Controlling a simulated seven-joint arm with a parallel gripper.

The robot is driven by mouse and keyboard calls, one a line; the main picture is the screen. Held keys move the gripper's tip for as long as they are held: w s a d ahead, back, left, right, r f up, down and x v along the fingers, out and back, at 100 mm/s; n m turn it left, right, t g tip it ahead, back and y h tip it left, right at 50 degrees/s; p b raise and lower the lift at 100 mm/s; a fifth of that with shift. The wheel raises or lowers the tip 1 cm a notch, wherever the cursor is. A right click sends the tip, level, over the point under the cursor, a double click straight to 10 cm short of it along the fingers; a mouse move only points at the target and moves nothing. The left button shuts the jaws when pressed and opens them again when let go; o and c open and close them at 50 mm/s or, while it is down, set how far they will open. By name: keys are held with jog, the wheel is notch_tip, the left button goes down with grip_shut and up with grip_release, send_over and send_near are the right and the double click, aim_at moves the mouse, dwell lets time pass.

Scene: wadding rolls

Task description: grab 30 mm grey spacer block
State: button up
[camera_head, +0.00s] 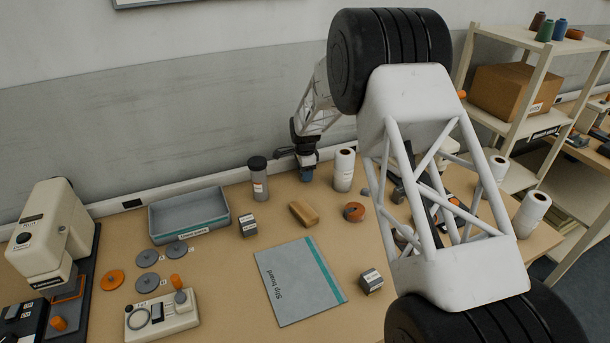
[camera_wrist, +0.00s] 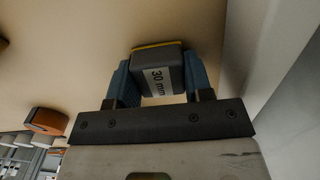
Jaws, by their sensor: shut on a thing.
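The grey spacer block (camera_wrist: 157,74), with a white label reading "30 mm" and a yellow edge, is in the wrist view between the two blue fingers. My gripper (camera_wrist: 158,66) is shut on it, with a finger against each side. In the head view my gripper (camera_head: 307,173) is at the back of the table near the wall. The block is hard to make out there, and I cannot tell whether it touches the tabletop.
A dark-capped jar (camera_head: 259,180) stands left of my gripper, a white roll (camera_head: 344,170) right of it. A grey tray (camera_head: 189,229) lies left.

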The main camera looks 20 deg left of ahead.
jog(key=shift+r, duration=0.15)
jog(key=shift+r, duration=0.85)
jog(key=shift+s+d+r, duration=0.15)
jog(key=shift+s+r, duration=0.05)
jog(key=shift+r, duration=0.65)
jog(key=s+d, duration=0.2)
jog(key=s, duration=0.2)
jog(key=s+d+r, duration=0.1)
jog(key=s+d, duration=0.2)
jog(key=s, duration=0.1)
jog(key=s+d, duration=0.3)
jog(key=s, duration=0.2)
jog(key=shift+d+r, duration=0.15)
jog(key=shift+d, duration=0.1)
jog(key=shift+s, duration=0.1)
